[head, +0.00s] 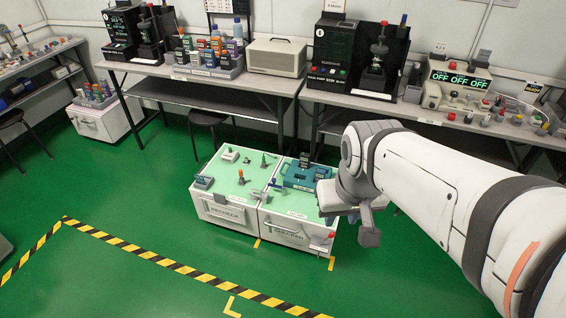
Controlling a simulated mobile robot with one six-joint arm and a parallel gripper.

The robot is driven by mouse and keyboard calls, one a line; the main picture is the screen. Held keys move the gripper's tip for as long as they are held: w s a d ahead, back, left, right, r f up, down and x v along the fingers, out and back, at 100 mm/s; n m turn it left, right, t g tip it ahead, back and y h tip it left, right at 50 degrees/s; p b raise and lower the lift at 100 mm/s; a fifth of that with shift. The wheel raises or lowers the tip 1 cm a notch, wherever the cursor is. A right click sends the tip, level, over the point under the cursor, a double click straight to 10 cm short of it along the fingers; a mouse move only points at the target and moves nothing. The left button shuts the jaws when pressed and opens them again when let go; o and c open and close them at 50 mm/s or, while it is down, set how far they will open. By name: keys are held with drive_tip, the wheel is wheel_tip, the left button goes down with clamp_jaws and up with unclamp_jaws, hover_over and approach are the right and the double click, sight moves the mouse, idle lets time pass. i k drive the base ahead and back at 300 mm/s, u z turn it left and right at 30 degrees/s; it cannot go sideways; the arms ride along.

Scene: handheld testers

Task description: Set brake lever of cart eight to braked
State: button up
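Two white carts with pale green tops stand side by side on the floor, a left cart (224,212) and a right cart (286,231). I cannot read a number eight on either. A small lever with a red knob (331,236) sits at the front right corner of the right cart; I cannot tell its setting. My gripper (352,219) hangs just above and to the right of that lever, apart from it in the picture. One dark finger shows pointing down; the other is not clear, and no held object shows.
Handheld testers and a teal tray (302,178) sit on the cart tops. A grey bench (224,86) with equipment runs behind, with a stool (208,118) before it. Another white cart (98,124) stands at left. Green floor in front is open, crossed by striped tape (165,263).

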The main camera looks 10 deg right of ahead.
sight(333, 235)
drive_tip(key=u, duration=0.4)
drive_tip(key=k, duration=1.05)
drive_tip(key=z, duration=0.6)
drive_tip(key=i, duration=1)
